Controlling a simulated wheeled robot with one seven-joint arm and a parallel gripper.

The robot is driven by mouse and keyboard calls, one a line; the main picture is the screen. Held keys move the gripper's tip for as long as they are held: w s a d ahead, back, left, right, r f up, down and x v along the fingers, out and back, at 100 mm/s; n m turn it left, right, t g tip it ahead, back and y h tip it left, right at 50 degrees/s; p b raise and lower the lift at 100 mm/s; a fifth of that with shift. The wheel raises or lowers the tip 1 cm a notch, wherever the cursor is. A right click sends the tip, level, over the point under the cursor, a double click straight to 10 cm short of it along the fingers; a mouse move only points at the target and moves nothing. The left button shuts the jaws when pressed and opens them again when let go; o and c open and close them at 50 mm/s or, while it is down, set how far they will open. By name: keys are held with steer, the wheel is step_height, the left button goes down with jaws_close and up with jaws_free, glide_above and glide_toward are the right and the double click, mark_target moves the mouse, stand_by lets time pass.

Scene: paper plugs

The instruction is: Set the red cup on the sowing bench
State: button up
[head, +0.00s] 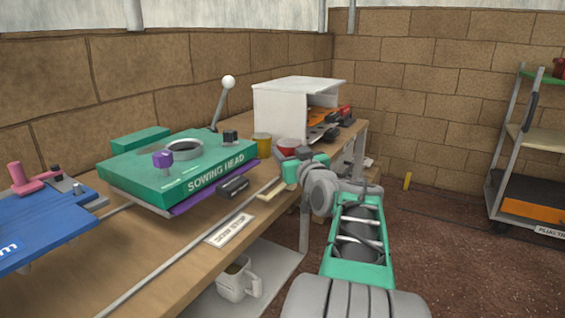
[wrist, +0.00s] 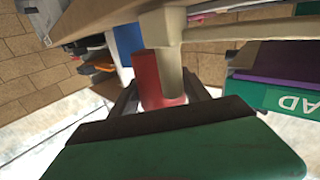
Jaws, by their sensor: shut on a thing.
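Whether the cup's base touches the bench top is hidden.
A yellow cup (head: 262,143) stands left of the red cup. The green sowing head (head: 180,163) and a white open box (head: 281,112) flank that spot. A rail (head: 165,270) runs along the bench's front. A white mug (head: 238,280) sits on the lower shelf.

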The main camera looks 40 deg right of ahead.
step_height(320, 180, down, 2)
steer(key=shift+a+f, duration=0.1)
steer(key=shift+f, duration=0.1)
steer(key=shift+s, duration=0.1)
steer(key=shift+f+b, duration=0.25)
steer(key=shift+b, duration=0.2)
steer(key=o, duration=1.4)
steer(key=shift+r, duration=0.1)
steer(key=shift+r+p, duration=0.2)
steer(key=shift+p, duration=0.15)
steer(key=p+v, duration=0.1)
steer(key=v, duration=1.1)
